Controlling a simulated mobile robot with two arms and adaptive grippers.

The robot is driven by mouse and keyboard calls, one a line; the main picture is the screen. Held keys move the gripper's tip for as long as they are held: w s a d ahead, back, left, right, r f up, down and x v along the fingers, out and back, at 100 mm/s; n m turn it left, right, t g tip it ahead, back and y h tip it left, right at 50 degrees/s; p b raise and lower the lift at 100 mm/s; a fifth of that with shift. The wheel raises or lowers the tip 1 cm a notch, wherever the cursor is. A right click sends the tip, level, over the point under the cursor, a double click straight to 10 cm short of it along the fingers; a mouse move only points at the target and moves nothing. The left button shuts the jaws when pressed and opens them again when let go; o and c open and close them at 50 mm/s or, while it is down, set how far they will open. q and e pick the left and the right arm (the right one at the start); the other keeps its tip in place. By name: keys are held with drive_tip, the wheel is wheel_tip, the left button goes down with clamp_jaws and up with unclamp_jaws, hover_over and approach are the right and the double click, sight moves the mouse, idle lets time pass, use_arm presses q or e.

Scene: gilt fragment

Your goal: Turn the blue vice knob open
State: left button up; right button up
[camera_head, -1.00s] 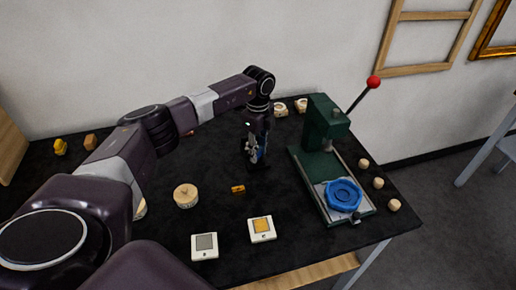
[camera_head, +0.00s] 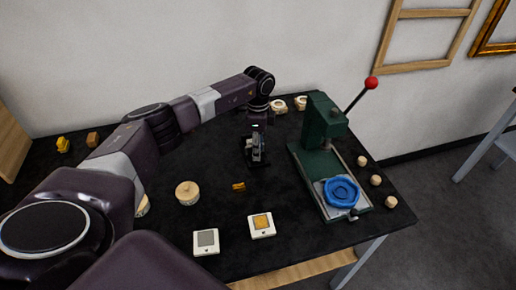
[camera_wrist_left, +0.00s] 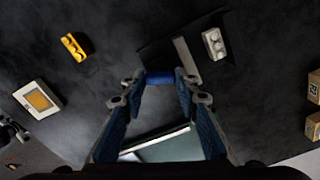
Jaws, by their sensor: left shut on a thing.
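The small vice has a dark base (camera_head: 251,163) on the black table, left of the green press. In the left wrist view, its grey body and bar (camera_wrist_left: 186,58) lie just beyond my fingertips. The blue vice knob (camera_wrist_left: 160,78) shows as a short blue piece between the fingertips. My left gripper (camera_head: 258,142) is over the vice in the head view, partly hidden by its own wrist. It also shows in the left wrist view (camera_wrist_left: 160,84), its blue-padded fingers shut on the knob from both sides. My right gripper is not recognisable in either view.
A small yellow block (camera_head: 238,186), a round wooden box (camera_head: 187,193) and two square tiles (camera_head: 206,242) (camera_head: 262,225) lie nearer. Several wooden knobs line the right edge.

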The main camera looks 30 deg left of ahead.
use_arm(q)
drive_tip(key=shift+w+a+r, duration=0.1)
drive_tip(key=o, duration=1.1)
drive_tip(key=shift+o, duration=0.2)
wheel_tip(320, 180, up, 8)
drive_tip(key=shift+r, duration=0.1)
